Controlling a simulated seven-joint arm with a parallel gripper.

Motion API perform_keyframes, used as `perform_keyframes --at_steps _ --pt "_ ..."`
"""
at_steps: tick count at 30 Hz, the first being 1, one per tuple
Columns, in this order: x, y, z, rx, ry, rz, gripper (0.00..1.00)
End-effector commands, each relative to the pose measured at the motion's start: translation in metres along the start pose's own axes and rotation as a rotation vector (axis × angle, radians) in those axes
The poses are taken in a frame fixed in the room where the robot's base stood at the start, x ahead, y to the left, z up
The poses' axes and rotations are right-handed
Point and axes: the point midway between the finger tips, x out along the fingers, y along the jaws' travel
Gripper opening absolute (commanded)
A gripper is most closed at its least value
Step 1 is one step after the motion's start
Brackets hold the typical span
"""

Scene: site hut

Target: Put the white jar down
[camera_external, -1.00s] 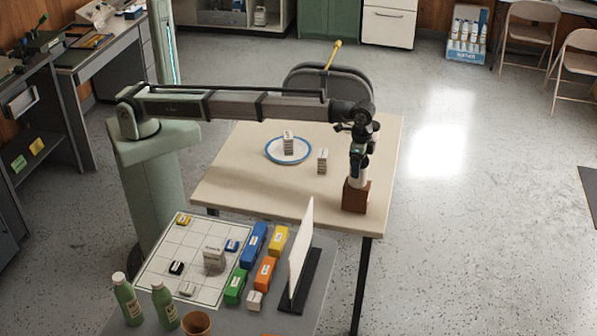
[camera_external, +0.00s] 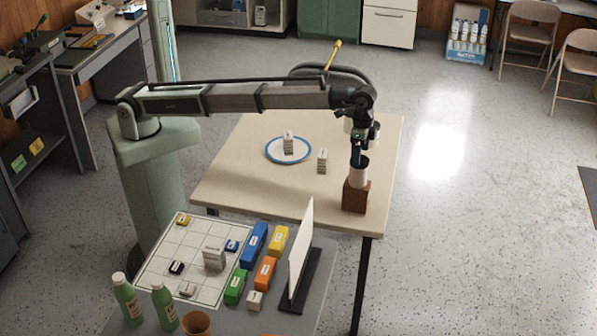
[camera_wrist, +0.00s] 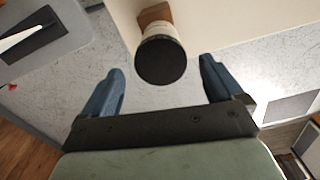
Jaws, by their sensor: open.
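The white jar (camera_external: 359,176), with a dark top, stands upright on a brown wooden block (camera_external: 355,196) near the right front edge of the beige table (camera_external: 240,185). In the wrist view the jar's round dark top (camera_wrist: 161,61) faces me, with the brown block (camera_wrist: 153,14) partly hidden behind it. My gripper (camera_external: 360,150) is just above the jar. In the wrist view its two blue fingers (camera_wrist: 161,85) are spread wide, with nothing between their tips and the jar beyond them.
A blue-rimmed plate (camera_external: 270,156) holding a small stack stands left on the table, with another small stack (camera_external: 322,161) beside it. A lower grey table with a grid board (camera_external: 165,262), coloured boxes, green bottles and an upright white panel (camera_external: 301,245) is in front.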

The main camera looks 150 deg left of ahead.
Motion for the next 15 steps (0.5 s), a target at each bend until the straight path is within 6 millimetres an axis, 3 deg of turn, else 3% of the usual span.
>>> perform_keyframes --at_steps 6,15 --pt "-0.04 0.0 -0.001 0.0 0.002 0.0 0.94" --pt "-0.065 0.0 0.0 0.0 0.0 0.0 0.94"
